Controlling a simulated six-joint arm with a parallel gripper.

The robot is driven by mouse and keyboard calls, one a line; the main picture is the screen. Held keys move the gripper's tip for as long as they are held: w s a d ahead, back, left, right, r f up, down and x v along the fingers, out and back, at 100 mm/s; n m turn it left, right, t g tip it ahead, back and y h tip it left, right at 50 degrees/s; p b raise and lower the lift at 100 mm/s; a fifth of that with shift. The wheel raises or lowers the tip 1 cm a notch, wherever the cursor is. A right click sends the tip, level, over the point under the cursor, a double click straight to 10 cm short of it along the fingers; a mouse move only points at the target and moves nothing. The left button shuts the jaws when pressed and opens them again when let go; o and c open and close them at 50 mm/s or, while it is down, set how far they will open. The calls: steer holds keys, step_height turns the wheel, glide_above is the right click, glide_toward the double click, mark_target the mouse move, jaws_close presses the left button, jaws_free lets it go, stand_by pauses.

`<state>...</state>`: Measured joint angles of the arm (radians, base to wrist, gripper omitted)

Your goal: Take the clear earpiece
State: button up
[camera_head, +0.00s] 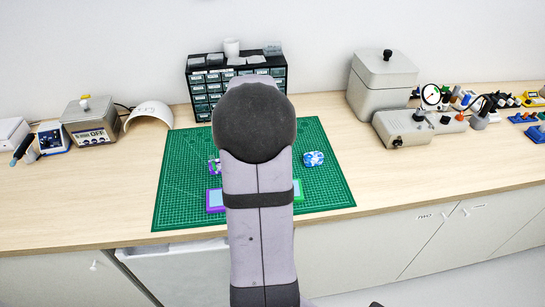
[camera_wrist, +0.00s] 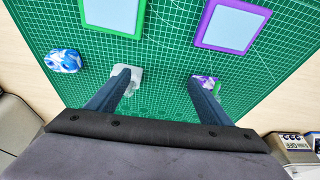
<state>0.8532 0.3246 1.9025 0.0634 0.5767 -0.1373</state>
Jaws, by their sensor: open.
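The clear earpiece (camera_wrist: 130,76) is a small, pale, see-through piece on the green cutting mat (camera_wrist: 170,50). In the wrist view it lies by the tip of my left finger, which hides part of it. My arm hides it in the head view. My gripper (camera_wrist: 158,77) is open over the mat, with nothing between its fingers. Whether the left finger touches the clear earpiece, I cannot tell. A purple, white and green earpiece (camera_wrist: 207,82) lies by the right fingertip. It also shows in the head view (camera_head: 214,167).
A blue-and-white earpiece (camera_wrist: 63,61) lies apart at the left. A green-framed pad (camera_wrist: 113,16) and a purple-framed pad (camera_wrist: 231,27) lie on the mat. A drawer cabinet (camera_head: 200,92) stands behind it.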

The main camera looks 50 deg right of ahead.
steer(key=s+d+m+h, duration=0.1)
steer(key=s+d, duration=0.2)
steer(key=d, duration=0.4)
steer(key=shift+w+p+x, duration=0.2)
steer(key=shift+p+x, duration=0.75)
steer(key=shift+x, duration=0.7)
steer(key=shift+w+p+x, duration=0.2)
steer(key=shift+p+x, duration=0.7)
steer(key=shift+x, duration=0.75)
steer(key=shift+r, duration=0.1)
steer(key=c, duration=1.2)
